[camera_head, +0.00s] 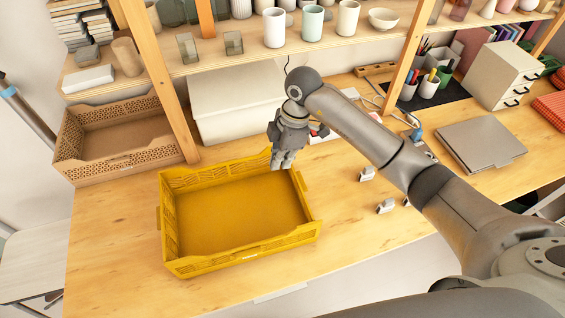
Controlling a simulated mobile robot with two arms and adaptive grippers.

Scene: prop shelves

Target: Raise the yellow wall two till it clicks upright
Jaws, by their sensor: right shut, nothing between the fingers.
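A yellow crate (247,252) stands on the wooden table. Its floor is empty. Its back, left, front and right walls all look raised, though I cannot tell whether each is fully locked. No label shows which one is wall two. My right gripper (282,163) points down at the crate's back right corner, with its fingertips together and nothing between them. It hides part of that corner, and I cannot tell whether it touches the wall. My left gripper is not in view.
A tan crate (68,135) stands behind left, and a white bin (235,100) stands behind the yellow crate. Shelf posts (165,85) rise at the back. Small white items (386,206) and a grey laptop (481,144) lie to the right. Bare table lies in front left.

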